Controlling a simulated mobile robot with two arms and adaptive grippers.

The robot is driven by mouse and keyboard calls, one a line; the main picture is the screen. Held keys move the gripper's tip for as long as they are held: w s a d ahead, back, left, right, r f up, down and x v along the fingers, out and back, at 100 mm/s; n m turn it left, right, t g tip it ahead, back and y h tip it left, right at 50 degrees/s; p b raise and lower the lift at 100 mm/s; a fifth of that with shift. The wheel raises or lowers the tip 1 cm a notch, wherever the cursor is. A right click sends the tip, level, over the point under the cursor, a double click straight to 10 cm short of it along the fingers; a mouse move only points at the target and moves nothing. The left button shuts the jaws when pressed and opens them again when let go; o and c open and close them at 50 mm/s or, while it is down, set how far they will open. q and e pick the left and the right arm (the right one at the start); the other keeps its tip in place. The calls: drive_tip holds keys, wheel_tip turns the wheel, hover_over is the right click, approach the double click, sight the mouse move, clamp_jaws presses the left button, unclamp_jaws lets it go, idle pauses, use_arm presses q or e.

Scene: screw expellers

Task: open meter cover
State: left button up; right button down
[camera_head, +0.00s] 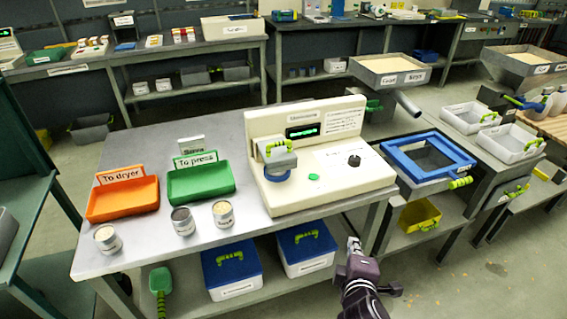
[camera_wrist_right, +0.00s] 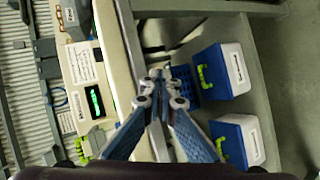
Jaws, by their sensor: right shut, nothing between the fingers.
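The meter (camera_head: 330,170) is a cream box with a small green display, standing on the grey table. Its cover (camera_head: 279,160) is a grey piece with a yellow-green handle (camera_head: 276,147) at the meter's left, over a blue ring. The cover looks closed. The meter (camera_wrist_right: 115,60) also shows in the right wrist view, turned sideways, with the green handle (camera_wrist_right: 92,142) at lower left. My right gripper (camera_head: 353,243) is in front of the table edge, below and right of the meter, apart from it. Its fingers (camera_wrist_right: 158,78) are together and empty. My left gripper is not in view.
An orange tray (camera_head: 124,200), a green tray (camera_head: 201,182) and three small cans (camera_head: 183,221) stand left of the meter. A blue-framed sieve (camera_head: 427,156) is to its right. Blue-lidded boxes (camera_head: 231,268) sit on the shelf below. The table edge (camera_head: 235,245) lies between my right gripper and the tabletop.

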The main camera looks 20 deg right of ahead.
drive_tip(key=w+a+r+n+t+y, duration=0.2)
drive_tip(key=w+a+r+n+t, duration=0.25)
drive_tip(key=r+n, duration=0.35)
drive_tip(key=w+a+r+n+t+y, duration=0.2)
drive_tip(key=w+a+r+n+t, duration=0.25)
drive_tip(key=n, duration=0.65)
drive_tip(key=n+y+p, duration=0.1)
drive_tip(key=n+y, duration=0.2)
drive_tip(key=n, duration=0.3)
approach(276, 149)
drive_tip(key=w+r, duration=0.1)
drive_tip(key=w, duration=0.1)
drive_tip(key=w+r, duration=0.2)
drive_tip(key=shift+r, duration=0.25)
drive_tip(key=shift+s, duration=0.1)
